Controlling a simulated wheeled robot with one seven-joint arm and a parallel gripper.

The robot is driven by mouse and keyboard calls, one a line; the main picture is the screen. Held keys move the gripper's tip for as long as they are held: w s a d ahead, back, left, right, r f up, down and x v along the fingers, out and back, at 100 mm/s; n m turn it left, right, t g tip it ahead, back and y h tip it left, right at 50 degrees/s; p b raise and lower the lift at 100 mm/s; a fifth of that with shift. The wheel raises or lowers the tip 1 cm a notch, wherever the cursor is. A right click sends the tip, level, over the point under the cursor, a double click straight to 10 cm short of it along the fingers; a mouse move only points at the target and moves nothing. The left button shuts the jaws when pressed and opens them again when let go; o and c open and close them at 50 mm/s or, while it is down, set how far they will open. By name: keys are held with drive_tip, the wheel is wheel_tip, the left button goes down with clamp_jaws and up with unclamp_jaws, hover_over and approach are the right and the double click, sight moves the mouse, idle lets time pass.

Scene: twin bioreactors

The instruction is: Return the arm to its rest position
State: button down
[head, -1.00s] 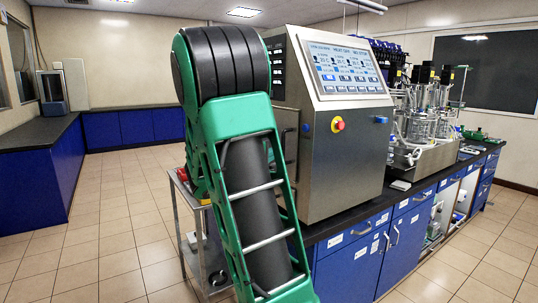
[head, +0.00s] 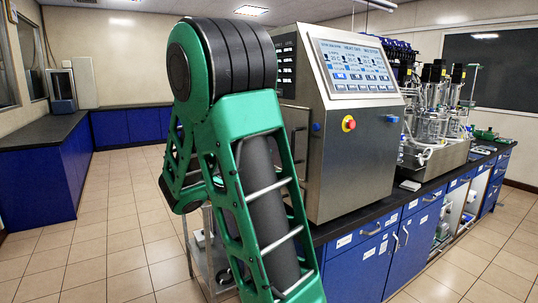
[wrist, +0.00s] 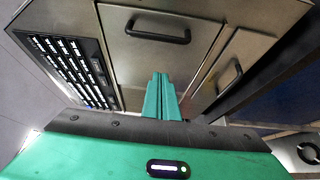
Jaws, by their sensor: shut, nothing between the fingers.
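My gripper (wrist: 161,97) shows in the wrist view with its two green fingers together and nothing between them. It points toward the steel side of the control cabinet (wrist: 205,35), with a black handle (wrist: 158,33) on a panel ahead of it. I cannot tell the exact gap to the cabinet. In the head view my green and black arm stands folded in front of the cabinet (head: 355,150), and my gripper is hidden there.
The cabinet with its screen (head: 355,68) stands on a black-topped bench with blue cupboards (head: 365,265). Glass bioreactor vessels (head: 430,115) stand behind it. A steel trolley (head: 200,250) is beside the bench, behind my arm. Open tiled floor (head: 105,215) lies to the left.

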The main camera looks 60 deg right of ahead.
drive_tip(key=shift+s+a, duration=0.1)
drive_tip(key=shift+a, duration=0.75)
drive_tip(key=s+a+f+m+g+y, duration=0.1)
drive_tip(key=s+a+f+m+y, duration=0.15)
drive_tip(key=s+f+y, duration=0.35)
drive_tip(key=s+a+f+m+g+y, duration=0.15)
drive_tip(key=s+f+m, duration=0.25)
drive_tip(key=f, duration=0.5)
drive_tip(key=s+a+f+y, duration=0.1)
drive_tip(key=s+a+y, duration=0.4)
drive_tip(key=a, duration=0.6)
drive_tip(key=s+a+f+m+y, duration=0.1)
drive_tip(key=s+a+y, duration=0.3)
drive_tip(key=a, duration=0.7)
drive_tip(key=shift+s+a+f+y, duration=0.25)
drive_tip(key=shift+s+f+y, duration=0.1)
drive_tip(key=shift+f+y, duration=0.4)
drive_tip(key=shift+m, duration=0.25)
